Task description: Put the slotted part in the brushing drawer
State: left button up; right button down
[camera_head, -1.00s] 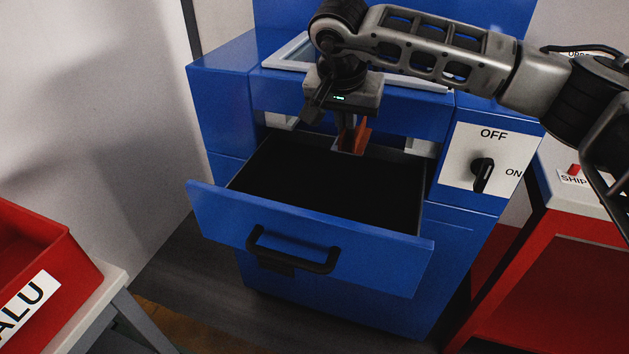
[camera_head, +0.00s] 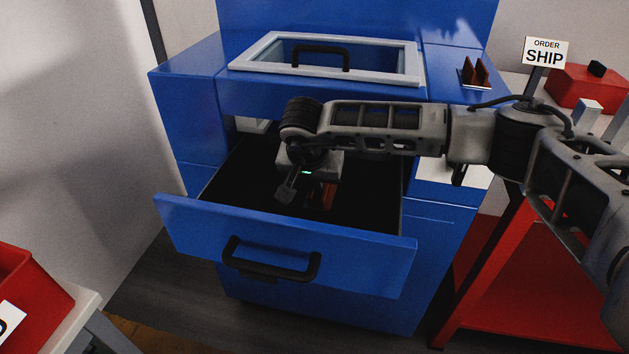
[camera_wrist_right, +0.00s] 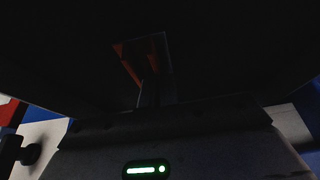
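The brushing drawer (camera_head: 285,240) is pulled out from the blue machine, with a black handle on its front and a dark inside. My right gripper (camera_head: 325,197) reaches down into the drawer, within its walls. It appears shut on a reddish-brown slotted part (camera_head: 329,194), mostly hidden behind the gripper. In the right wrist view the part (camera_wrist_right: 130,65) shows at the fingers (camera_wrist_right: 150,88) against the dark drawer; I cannot tell whether it touches the floor. My left gripper is out of view.
Another brown slotted piece (camera_head: 474,74) stands on the machine's top right. A framed window with a handle (camera_head: 318,57) lies on top. A red box (camera_head: 590,88) and a SHIP sign (camera_head: 545,53) stand on the right table. A red bin (camera_head: 30,300) is at lower left.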

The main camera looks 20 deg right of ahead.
jog(key=shift+f+b, duration=0.2)
jog(key=shift+b, duration=0.1)
jog(key=c, duration=1.6)
grip_release()
jog(key=shift+c, duration=0.2)
jog(key=shift+r, duration=0.1)
jog(key=shift+r+p, duration=0.2)
jog(key=shift+p, duration=0.1)
jog(key=b+v, duration=0.1)
jog(key=v, duration=1.1)
